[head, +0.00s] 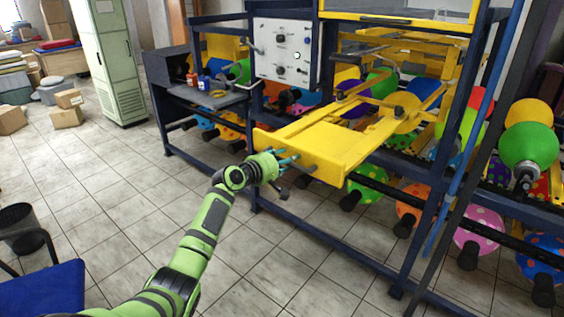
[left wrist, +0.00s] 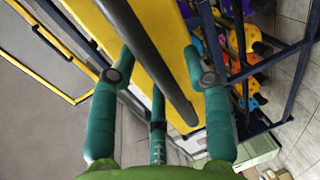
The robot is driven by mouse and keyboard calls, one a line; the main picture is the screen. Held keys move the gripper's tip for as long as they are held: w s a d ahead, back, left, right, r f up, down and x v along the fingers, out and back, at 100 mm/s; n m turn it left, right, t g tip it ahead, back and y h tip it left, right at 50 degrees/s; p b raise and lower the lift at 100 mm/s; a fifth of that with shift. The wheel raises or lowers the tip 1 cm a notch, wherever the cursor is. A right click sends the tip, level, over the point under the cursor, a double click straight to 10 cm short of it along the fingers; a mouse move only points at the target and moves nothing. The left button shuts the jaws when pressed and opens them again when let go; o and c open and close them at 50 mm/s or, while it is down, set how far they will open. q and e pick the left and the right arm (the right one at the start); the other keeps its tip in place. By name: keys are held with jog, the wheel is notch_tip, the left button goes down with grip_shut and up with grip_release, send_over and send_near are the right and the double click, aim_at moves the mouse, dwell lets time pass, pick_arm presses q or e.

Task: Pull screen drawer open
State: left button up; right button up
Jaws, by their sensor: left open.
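The yellow screen drawer (head: 345,140) is a flat frame that juts out of the blue machine frame toward me. My left gripper (head: 290,160) is at its front face, near the left end. In the left wrist view, a dark bar handle (left wrist: 150,55) runs across the yellow drawer front (left wrist: 95,20). My left gripper (left wrist: 160,62) is open there, with teal fingers on both sides of the bar. I cannot tell whether they touch it. My right gripper is not in view.
A white control panel (head: 285,50) hangs above left of the drawer. A side shelf (head: 210,95) holds small paint bottles. A blue chair (head: 45,290) stands at lower left. The tiled floor before the machine is clear.

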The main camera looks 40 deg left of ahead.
pick_arm(q)
jog(key=d+v, duration=0.1)
jog(key=v, duration=1.1)
jog(key=shift+a, duration=0.4)
